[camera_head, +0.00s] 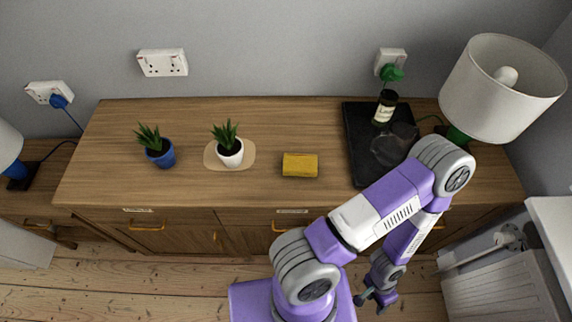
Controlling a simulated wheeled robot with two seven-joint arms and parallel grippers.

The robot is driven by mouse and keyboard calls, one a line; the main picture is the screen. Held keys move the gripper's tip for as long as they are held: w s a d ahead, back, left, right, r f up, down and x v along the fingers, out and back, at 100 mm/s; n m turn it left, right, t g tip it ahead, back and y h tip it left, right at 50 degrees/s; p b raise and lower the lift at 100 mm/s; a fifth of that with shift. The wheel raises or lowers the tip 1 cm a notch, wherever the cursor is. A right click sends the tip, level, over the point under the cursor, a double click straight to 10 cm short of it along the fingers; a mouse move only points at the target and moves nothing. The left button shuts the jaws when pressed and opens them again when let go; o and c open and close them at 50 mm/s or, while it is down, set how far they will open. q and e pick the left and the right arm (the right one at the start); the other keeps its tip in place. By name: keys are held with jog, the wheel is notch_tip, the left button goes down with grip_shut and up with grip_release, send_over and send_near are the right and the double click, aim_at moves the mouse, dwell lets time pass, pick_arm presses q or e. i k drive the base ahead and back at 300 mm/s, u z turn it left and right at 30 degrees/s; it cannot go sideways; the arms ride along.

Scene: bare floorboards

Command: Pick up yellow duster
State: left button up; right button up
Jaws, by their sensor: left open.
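The yellow duster (300,165), a small folded block, lies flat on the wooden sideboard top (330,125), right of the middle plant and left of the black tray. My left gripper (374,299) hangs low in front of the sideboard, over the floor, below and to the right of the duster in the picture. It is small in view, open, and well apart from the duster. Its arm bends up over the right part of the sideboard's front. My right gripper is not in view.
A black tray (361,150) holds a dark bottle (385,106) and a dark glass item (390,150). A white-shaded lamp (490,90) stands at the right. A white-potted plant (229,152) on a mat and a blue-potted plant (161,155) stand left. The top around the duster is clear.

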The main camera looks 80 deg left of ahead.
aim_at(296, 164)
jog(key=z, duration=1.4)
jog(key=i, duration=0.75)
jog(key=u, duration=4.65)
jog(key=i, duration=0.5)
jog(key=z, duration=1.45)
jog(key=k, duration=0.25)
jog(key=u, duration=0.5)
